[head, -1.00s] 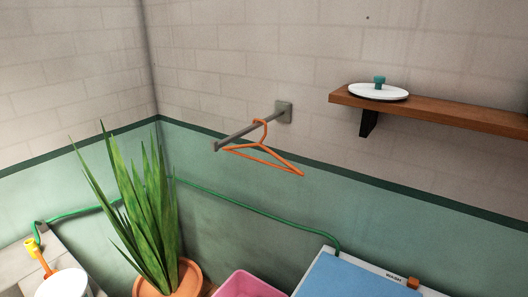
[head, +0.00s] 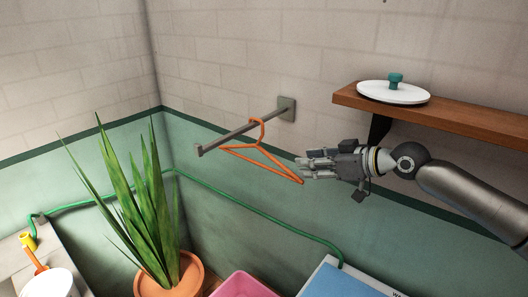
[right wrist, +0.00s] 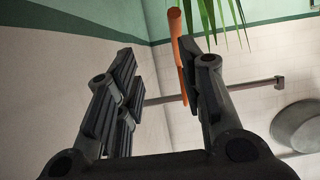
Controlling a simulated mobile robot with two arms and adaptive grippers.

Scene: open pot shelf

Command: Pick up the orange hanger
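The orange hanger (head: 260,154) hangs by its hook from a grey wall rod (head: 235,135) in the head view. My right gripper (head: 303,168) is close to the hanger's right-hand corner, with its fingers pointing left. In the right wrist view my right gripper (right wrist: 160,85) has its fingers spread apart. Part of the orange hanger (right wrist: 177,50) shows between them, nearer the right finger, which hides some of it. I cannot tell whether a finger touches it. My left gripper is in neither view.
A wooden shelf (head: 450,122) holding a white lid (head: 393,93) juts out above my right arm. A plant (head: 145,215) in an orange pot stands below left. A green hose (head: 245,200) runs along the wall. A pink bin (head: 243,286) and a blue-topped box (head: 340,283) are below.

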